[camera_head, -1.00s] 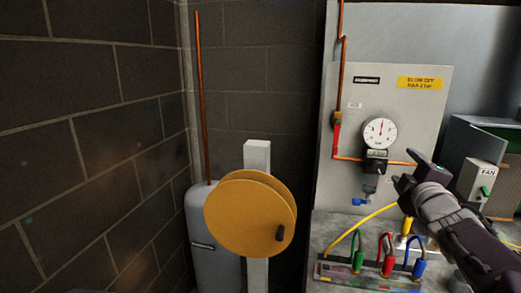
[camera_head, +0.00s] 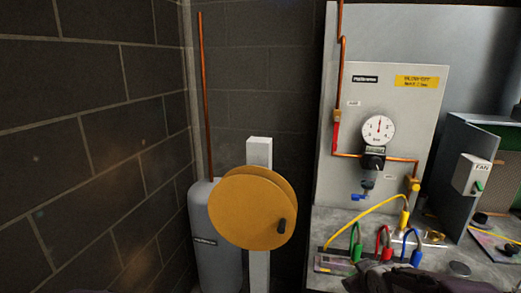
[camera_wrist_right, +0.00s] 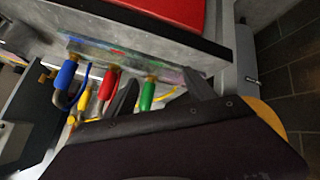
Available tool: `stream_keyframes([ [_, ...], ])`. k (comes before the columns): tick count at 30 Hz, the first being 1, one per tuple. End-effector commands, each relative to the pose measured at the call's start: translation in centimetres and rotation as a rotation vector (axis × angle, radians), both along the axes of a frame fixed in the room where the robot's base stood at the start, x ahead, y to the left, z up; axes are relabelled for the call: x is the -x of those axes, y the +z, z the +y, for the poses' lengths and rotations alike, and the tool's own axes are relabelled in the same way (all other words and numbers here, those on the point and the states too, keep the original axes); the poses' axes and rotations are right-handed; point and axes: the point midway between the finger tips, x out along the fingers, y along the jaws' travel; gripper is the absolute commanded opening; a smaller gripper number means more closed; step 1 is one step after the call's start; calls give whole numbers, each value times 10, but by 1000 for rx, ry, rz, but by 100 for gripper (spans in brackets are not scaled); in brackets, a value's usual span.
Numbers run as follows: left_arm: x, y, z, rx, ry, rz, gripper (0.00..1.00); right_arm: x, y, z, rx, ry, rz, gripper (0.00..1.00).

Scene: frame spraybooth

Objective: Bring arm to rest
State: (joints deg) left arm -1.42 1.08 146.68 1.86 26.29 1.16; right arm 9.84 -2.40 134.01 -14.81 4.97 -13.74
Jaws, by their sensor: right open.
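In the head view only a dark part of my right arm (camera_head: 405,284) shows at the bottom edge, low in front of the bench. The fingertips cannot be made out there. My left gripper is in neither view.
Green (camera_head: 357,253), red (camera_head: 386,253) and blue (camera_head: 417,255) hose ends stand in a rack at the bench front. A yellow hose (camera_head: 367,216) arches behind. A pressure gauge (camera_head: 378,130) is on the panel. An orange reel (camera_head: 247,208) stands left.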

Motion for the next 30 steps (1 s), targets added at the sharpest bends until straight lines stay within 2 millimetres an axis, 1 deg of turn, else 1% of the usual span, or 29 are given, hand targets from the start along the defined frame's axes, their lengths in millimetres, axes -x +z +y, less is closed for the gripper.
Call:
stream_keyframes([
  [1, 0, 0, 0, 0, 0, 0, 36, 18, -23, 14, -58, -29, 74, 63],
  [2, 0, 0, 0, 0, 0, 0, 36, 29, -35, 21, -91, -52, 119, 63],
  [3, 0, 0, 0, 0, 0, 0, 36, 45, -50, 30, -132, -82, 177, 63],
  [5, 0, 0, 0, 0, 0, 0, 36, 67, -69, 42, -183, -127, 256, 63],
  [6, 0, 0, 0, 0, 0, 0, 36, 82, -80, 49, -212, -155, 306, 63],
  [8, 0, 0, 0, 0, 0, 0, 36, 103, -93, 59, -249, -195, 377, 63],
  [9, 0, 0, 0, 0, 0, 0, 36, 117, -101, 66, -270, -221, 423, 63],
  [11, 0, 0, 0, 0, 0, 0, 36, 137, -111, 74, -298, -261, 486, 63],
  [12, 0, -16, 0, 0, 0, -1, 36, 143, -130, 76, -304, -274, 508, 63],
  [13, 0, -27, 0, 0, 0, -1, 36, 144, -141, 76, -305, -276, 512, 63],
  [15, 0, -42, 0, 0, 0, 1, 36, 147, -156, 77, -305, -279, 528, 63],
  [18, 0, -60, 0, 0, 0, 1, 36, 152, -177, 79, -307, -285, 551, 63],
  [28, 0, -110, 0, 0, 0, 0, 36, 167, -230, 83, -309, -302, 615, 63],
  [30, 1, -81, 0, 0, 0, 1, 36, 167, -201, 83, -310, -302, 614, 63],
])
